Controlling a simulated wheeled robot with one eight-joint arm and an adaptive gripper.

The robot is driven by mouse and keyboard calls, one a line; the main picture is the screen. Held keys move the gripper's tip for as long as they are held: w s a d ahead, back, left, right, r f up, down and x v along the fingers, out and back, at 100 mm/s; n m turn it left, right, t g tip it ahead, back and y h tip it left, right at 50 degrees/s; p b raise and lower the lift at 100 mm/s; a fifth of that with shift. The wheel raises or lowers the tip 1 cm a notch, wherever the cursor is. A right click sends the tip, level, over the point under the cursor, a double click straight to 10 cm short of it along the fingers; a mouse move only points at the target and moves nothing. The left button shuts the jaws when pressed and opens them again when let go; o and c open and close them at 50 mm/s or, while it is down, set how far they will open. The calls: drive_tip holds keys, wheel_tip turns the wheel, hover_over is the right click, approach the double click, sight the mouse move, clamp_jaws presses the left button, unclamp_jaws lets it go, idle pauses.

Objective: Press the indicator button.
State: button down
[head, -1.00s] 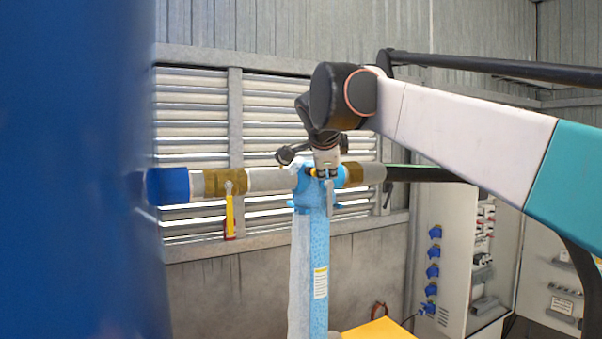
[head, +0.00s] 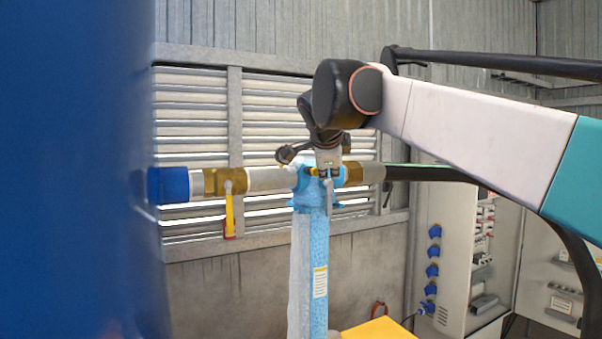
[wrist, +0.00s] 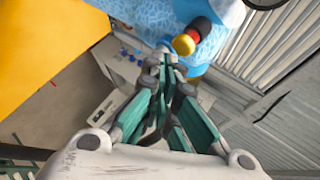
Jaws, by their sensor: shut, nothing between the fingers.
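In the head view a small yellow spot (head: 313,171) shows at the same blue valve body (head: 308,188). My gripper (wrist: 165,58) is shut and empty, its fingertips just left of and below the yellow face in the wrist view. Contact cannot be told. In the head view my gripper (head: 328,180) is small in front of the blue valve body, its fingers hard to make out.
A horizontal pipe (head: 268,180) with a blue end cap (head: 168,186) and a yellow lever (head: 229,212) runs across the louvred wall. A large blue surface (head: 70,170) fills the left. An orange-yellow surface (head: 375,330) lies below. An electrical cabinet (head: 455,250) stands right.

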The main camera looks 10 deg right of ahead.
idle(0.3)
drive_tip(key=s, duration=0.1)
drive_tip(key=s+d, duration=0.1)
drive_tip(key=s, duration=0.3)
drive_tip(key=shift+d, duration=0.3)
drive_tip(key=shift+w, duration=0.1)
idle(0.4)
drive_tip(key=s+f+n+g+y+b, duration=0.1)
drive_tip(key=s+f+n+b, duration=0.5)
drive_tip(key=f, duration=2)
drive_tip(key=s+f+n+g+y+b, duration=0.1)
drive_tip(key=s+f+n+b, duration=0.6)
drive_tip(key=s+f+b, duration=0.8)
drive_tip(key=s+f+n+g+y+b, duration=0.1)
drive_tip(key=s+f+n+b, duration=0.6)
drive_tip(key=f+b, duration=1.1)
drive_tip(key=s+f, duration=0.2)
drive_tip(key=f, duration=0.7)
drive_tip(key=s+a+f+g, duration=0.1)
drive_tip(key=s+f, duration=0.1)
drive_tip(key=f, duration=0.7)
drive_tip(key=shift+f, duration=0.35)
